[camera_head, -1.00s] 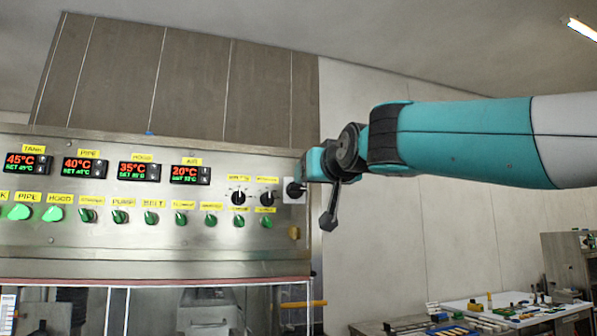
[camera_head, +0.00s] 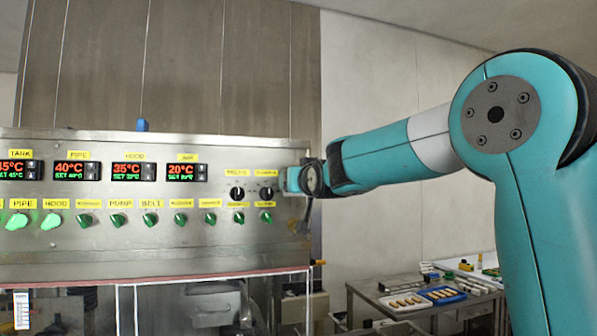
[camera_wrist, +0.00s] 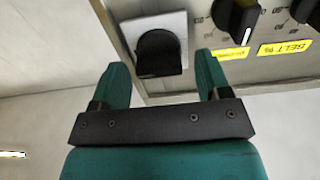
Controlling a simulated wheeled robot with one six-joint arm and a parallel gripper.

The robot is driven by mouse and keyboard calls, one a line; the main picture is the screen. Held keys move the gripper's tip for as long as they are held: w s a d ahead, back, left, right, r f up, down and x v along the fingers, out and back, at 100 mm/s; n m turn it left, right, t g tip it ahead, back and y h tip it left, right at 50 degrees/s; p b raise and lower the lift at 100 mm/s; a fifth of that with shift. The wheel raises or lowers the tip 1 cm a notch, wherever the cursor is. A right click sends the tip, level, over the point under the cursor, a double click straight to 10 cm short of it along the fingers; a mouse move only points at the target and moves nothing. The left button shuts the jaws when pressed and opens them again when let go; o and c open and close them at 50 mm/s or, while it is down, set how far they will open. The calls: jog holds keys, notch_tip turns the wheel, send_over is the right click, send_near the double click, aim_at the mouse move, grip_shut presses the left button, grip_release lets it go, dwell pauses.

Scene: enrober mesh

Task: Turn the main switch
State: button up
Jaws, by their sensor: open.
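The main switch (camera_wrist: 158,52) is a black knob on a pale square plate at the panel's corner in the wrist view. My gripper (camera_wrist: 162,68) is open, with one teal finger on each side of the knob in that picture. I see no contact, and the depth between fingertips and knob cannot be told. In the head view, my gripper (camera_head: 287,181) is at the right end of the steel control panel (camera_head: 150,248) and hides the main switch.
Two black dials (camera_head: 238,193) and a row of green knobs (camera_head: 118,220) sit left of my gripper. Lit temperature displays (camera_head: 132,172) are above them. A table (camera_head: 375,296) with trays stands at the lower right. The wall right of the panel is bare.

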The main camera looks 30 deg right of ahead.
jog(key=shift+w+d, duration=0.1)
jog(key=shift+w, duration=0.25)
jog(key=c, duration=0.9)
jog(key=shift+f, duration=0.1)
